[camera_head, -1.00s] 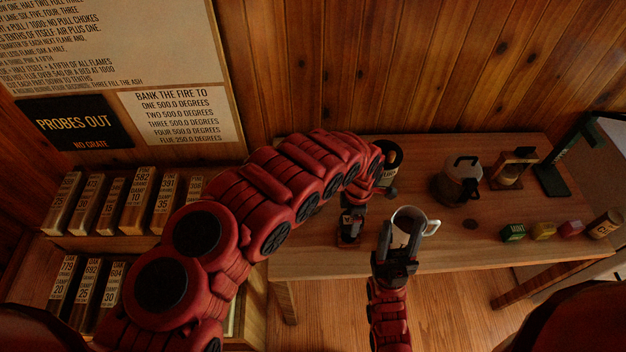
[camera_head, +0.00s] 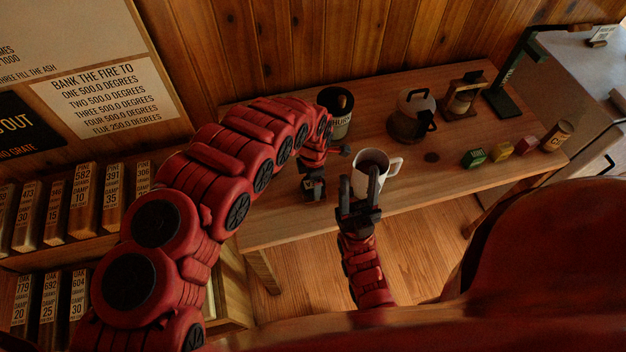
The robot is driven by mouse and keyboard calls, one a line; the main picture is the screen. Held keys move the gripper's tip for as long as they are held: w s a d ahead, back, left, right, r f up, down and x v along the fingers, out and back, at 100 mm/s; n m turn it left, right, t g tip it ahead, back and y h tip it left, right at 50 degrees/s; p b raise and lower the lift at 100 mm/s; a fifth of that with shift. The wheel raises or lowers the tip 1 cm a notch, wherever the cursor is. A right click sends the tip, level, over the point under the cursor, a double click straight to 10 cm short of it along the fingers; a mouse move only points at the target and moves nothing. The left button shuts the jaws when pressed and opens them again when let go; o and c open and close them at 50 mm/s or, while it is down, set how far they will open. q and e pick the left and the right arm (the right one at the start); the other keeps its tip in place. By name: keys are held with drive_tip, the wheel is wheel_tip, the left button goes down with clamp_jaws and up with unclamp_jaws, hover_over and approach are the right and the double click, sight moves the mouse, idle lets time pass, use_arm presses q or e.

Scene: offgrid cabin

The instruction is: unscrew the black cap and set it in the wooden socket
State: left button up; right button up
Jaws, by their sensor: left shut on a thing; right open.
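My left arm comes in from the left and bends down over the table. My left gripper (camera_head: 313,187) is low near the table's front edge, left of the white mug. It is shut on a small dark thing with a pale mark, mostly hidden by the gripper and wrist; I cannot tell whether this is the black cap. My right gripper (camera_head: 359,190) is open, its two dark fingers pointing up in front of the white mug (camera_head: 388,176). Whether they touch it is unclear. A flat dark round piece (camera_head: 432,157) lies on the table; I cannot identify it as the socket.
A shelf of labelled blocks (camera_head: 82,205) is at left.

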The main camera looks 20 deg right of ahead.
use_arm(q)
drive_tip(key=shift+b, duration=0.85)
idle(1.5)
drive_tip(key=shift+f, duration=0.1)
drive_tip(key=shift+f+b, duration=0.35)
drive_tip(key=shift+b, duration=0.15)
drive_tip(key=shift+f+b, duration=0.65)
drive_tip(key=shift+f, duration=0.05)
drive_tip(key=o, duration=1.3)
drive_tip(key=shift+o, duration=0.2)
drive_tip(key=shift+r, duration=0.2)
